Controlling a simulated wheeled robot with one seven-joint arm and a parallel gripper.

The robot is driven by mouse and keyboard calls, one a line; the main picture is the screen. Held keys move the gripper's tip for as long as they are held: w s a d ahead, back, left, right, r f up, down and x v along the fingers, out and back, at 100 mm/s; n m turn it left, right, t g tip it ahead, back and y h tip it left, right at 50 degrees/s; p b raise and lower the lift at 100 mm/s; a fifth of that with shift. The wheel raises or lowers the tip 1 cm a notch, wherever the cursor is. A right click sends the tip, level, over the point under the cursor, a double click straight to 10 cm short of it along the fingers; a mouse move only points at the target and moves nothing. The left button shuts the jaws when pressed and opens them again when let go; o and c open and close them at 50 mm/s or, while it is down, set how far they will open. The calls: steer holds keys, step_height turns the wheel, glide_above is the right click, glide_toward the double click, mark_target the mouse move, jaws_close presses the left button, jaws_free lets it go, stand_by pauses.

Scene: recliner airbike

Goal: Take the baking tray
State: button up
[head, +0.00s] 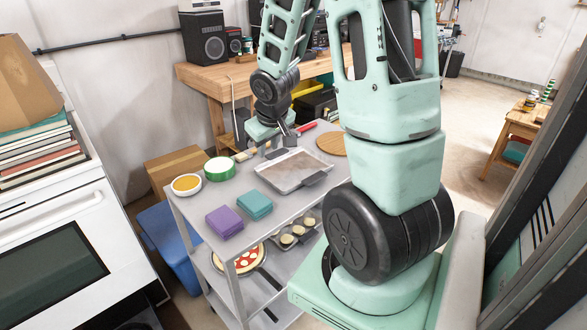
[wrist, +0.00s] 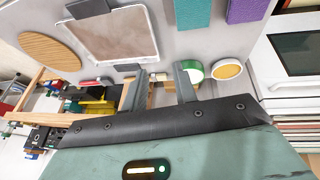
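The baking tray (head: 291,170) is a shallow grey rectangular pan with a brownish base and dark grips at two ends. It lies flat on the top of the grey metal cart (head: 215,249). The baking tray (wrist: 112,38) also shows in the upper left of the wrist view. My gripper (head: 289,134) is above the cart's far side, close to the tray's far edge in the head view. In the wrist view my gripper (wrist: 161,76) has its two fingers spread with a gap between them. Nothing is held. Whether it touches anything is unclear.
Purple (head: 224,221) and teal (head: 254,204) cloth stacks, a green-rimmed bowl (head: 218,168), a yellow-filled bowl (head: 186,183) and a round wooden board (head: 332,143) surround the tray. A muffin tin (head: 298,231) and pizza (head: 244,260) are lower. A wooden workbench (head: 207,79) stands behind.

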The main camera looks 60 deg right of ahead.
steer(key=b, duration=0.4)
glide_above(269, 181)
steer(key=s+a, duration=0.1)
steer(key=s, duration=0.1)
steer(key=f, duration=1.1)
steer(key=shift+w+a+f, duration=0.15)
steer(key=shift+a, duration=0.05)
steer(key=shift+x, duration=2.6)
jaws_close()
